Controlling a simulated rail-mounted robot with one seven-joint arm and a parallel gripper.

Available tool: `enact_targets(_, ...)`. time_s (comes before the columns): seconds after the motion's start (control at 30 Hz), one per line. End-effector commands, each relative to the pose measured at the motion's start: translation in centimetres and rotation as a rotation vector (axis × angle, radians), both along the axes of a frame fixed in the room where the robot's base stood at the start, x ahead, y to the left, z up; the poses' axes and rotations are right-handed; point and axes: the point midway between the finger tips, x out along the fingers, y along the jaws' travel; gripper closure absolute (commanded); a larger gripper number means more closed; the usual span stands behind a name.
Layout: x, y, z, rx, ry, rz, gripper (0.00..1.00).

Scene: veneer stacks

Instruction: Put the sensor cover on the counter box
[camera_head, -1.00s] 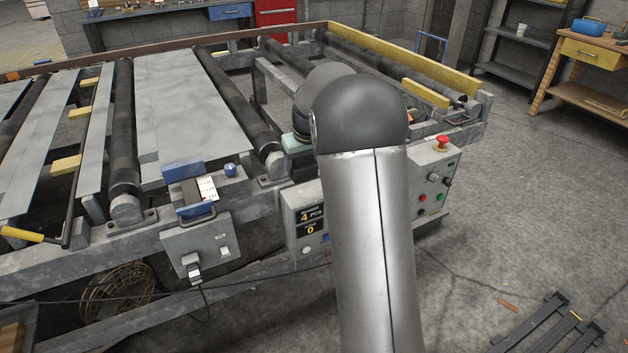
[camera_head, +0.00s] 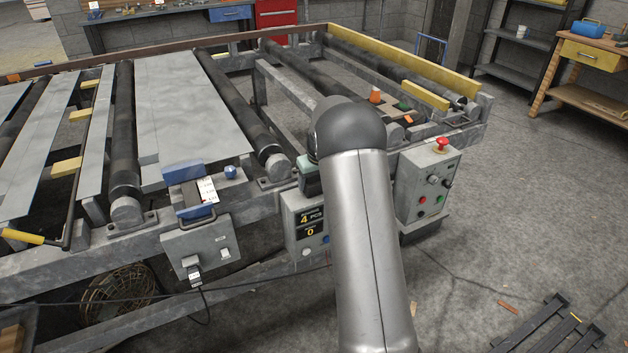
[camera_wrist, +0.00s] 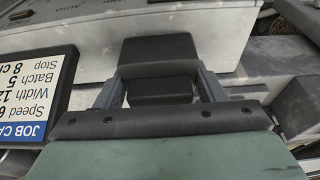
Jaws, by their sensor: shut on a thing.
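My gripper (camera_wrist: 163,84) is shut on a dark grey block, the sensor cover (camera_wrist: 158,50), with one finger on each side of it. In the head view my arm hides the fingers and the cover; only a greenish part near the arm's end shows. The counter box (camera_head: 303,228), grey with a lit display reading 4 PCS and 0, is on the front of the roller frame, just below that greenish part. My arm hides its right side. In the wrist view a pale surface with upside-down lettering lies beyond the cover; I cannot tell which box it is.
A job card (camera_wrist: 38,95) lies left of the gripper in the wrist view. A control box with a red stop button (camera_head: 440,146) stands right of my arm. A switch box (camera_head: 198,245) and blue-ended holder (camera_head: 186,190) are on the left. Small orange and green pieces lie behind my arm.

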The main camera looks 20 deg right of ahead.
Motion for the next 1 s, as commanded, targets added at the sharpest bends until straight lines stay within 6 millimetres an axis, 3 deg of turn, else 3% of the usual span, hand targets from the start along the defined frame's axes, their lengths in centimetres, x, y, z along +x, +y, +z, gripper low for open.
enact_targets(0.17,0.0,0.0,-0.3,0.000,0.000,0.000,0.59)
enact_targets(0.2,0.0,0.0,-0.2,0.000,0.000,0.000,0.26)
enact_targets(0.23,0.0,0.0,-0.2,0.000,0.001,0.000,0.17)
enact_targets(0.27,0.0,0.0,-0.2,0.000,0.001,0.000,0.15)
enact_targets(0.67,-0.2,0.0,0.9,-0.001,-0.001,0.000,0.15)
enact_targets(1.0,-2.1,-0.1,7.6,-0.001,-0.003,-0.001,0.15)
